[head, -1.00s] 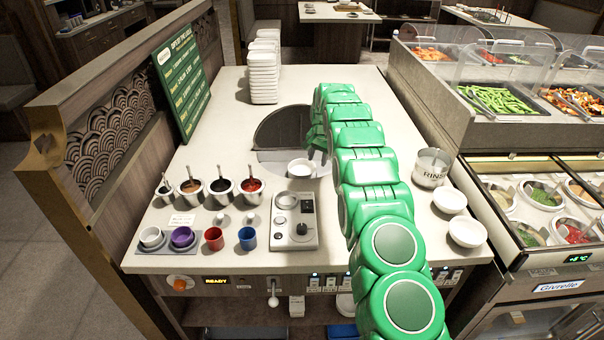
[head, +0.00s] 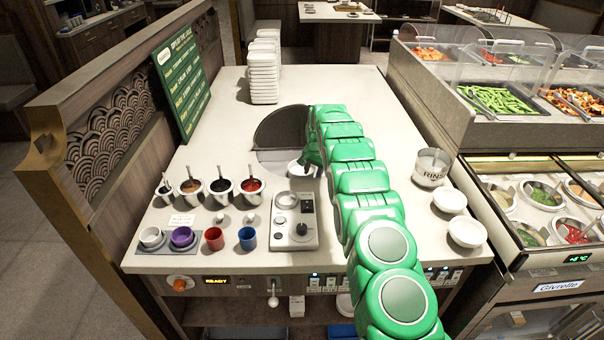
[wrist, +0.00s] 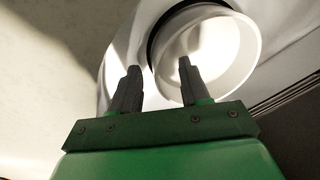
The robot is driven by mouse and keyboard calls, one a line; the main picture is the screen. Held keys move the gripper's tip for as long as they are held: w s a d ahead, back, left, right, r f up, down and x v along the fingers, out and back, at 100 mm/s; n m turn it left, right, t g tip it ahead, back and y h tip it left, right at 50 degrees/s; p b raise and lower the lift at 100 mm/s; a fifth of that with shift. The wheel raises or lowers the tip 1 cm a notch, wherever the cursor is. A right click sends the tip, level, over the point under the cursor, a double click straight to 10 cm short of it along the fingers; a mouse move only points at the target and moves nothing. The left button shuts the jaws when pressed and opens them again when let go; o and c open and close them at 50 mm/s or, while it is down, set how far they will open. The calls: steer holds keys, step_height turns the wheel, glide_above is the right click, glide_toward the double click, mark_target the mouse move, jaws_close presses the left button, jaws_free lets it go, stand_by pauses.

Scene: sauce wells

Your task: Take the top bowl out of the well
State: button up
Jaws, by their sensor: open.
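A white round bowl (head: 296,171) is at the near edge of the round metal-and-dark area on the counter. In the wrist view the bowl (wrist: 235,48) fills the upper right, with a dark gap along its left rim and a pale surround (wrist: 120,75). Anything under the bowl is hidden. My gripper (wrist: 159,66) is open. Its left finger appears outside the bowl's rim and its right finger overlaps the bowl's inside, so the near-left wall lies between them. I cannot tell the fingertips' height or whether they touch it. In the head view my gripper (head: 309,163) partly covers the bowl.
A grey control unit (head: 294,220) stands just in front. Sauce pots (head: 221,190) with ladles and small coloured cups (head: 248,238) are at left. White dishes (head: 265,75) are stacked behind. A rinse container (head: 432,167) and two white bowls (head: 467,231) are at right.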

jaws_close()
steer(key=shift+r, duration=0.15)
